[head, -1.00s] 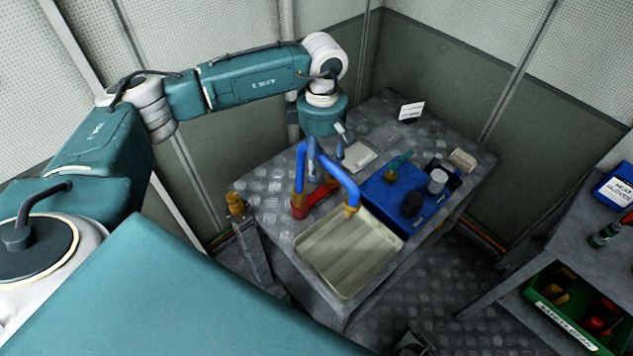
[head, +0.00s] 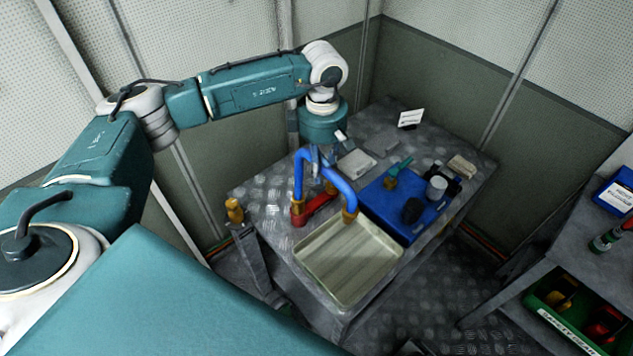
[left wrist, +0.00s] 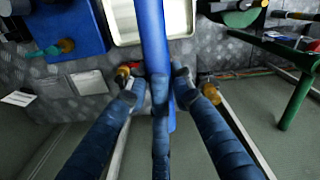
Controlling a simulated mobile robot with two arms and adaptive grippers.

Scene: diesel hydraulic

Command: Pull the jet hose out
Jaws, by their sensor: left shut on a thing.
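The blue jet hose (head: 342,186) arches over the workbench, with brass fittings at its ends. My left gripper (head: 318,162) reaches down from behind and is shut on the hose near the top of the arch. In the left wrist view the hose (left wrist: 150,35) runs between the fingers of my left gripper (left wrist: 160,88). The exact contact is partly hidden. My right gripper is not in view.
A blue case (head: 378,199) with a dark knob and a white cup stands right of the tray. A brass fitting (head: 234,209) tops a post at the bench's left edge. A white card (head: 411,117) stands at the back. Another bench (head: 572,258) is at right.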

